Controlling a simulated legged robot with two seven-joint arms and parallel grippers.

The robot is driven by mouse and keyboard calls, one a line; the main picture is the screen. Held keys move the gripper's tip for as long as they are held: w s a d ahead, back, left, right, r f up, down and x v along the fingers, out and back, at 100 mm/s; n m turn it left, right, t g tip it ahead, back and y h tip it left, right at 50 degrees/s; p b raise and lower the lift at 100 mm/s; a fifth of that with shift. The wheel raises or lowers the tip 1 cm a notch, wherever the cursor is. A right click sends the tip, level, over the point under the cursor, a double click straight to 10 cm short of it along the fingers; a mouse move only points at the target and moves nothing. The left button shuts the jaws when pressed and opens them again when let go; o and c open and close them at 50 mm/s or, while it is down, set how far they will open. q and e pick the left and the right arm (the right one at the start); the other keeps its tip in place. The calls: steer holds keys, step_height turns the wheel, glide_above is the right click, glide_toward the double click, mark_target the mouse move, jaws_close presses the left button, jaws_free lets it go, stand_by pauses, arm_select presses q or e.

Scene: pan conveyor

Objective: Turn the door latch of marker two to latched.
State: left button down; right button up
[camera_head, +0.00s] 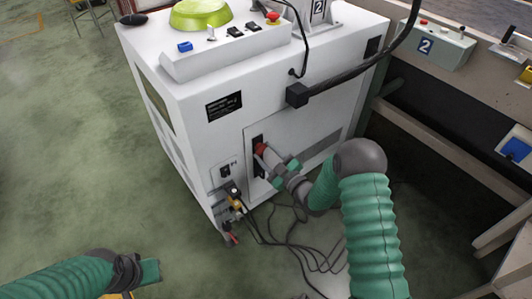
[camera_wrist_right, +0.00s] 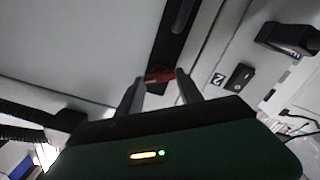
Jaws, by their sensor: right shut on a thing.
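The door latch is a red handle (camera_head: 261,148) on a dark vertical recessed strip (camera_head: 257,141) in the front door panel of the white machine (camera_head: 285,125). My right gripper (camera_head: 267,156) reaches it from the lower right. In the right wrist view the red handle (camera_wrist_right: 158,76) lies between the two grey fingertips (camera_wrist_right: 161,80), which are shut on it. The gripper hides part of the handle, and I cannot tell its exact angle. My left gripper (camera_head: 145,272) is low at the left, away from the machine; its fingers are not clear.
Several black cables (camera_head: 285,245) lie on the floor below the door. Connectors (camera_head: 235,205) sit at the machine's lower corner. A thick black cable (camera_head: 370,80) arches out above the door. A bench with a grey control box (camera_head: 440,48) stands at right.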

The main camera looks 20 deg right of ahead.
steer(key=n, duration=0.6)
steer(key=shift+a+f, duration=0.15)
steer(key=shift+f, duration=0.05)
steer(key=n, duration=0.5)
steer(key=shift+s+f, duration=0.1)
steer(key=shift+f, duration=0.05)
steer(key=shift+a+n, duration=0.1)
steer(key=shift+n, duration=0.3)
steer(key=o, duration=1.4)
steer(key=shift+p, duration=0.35)
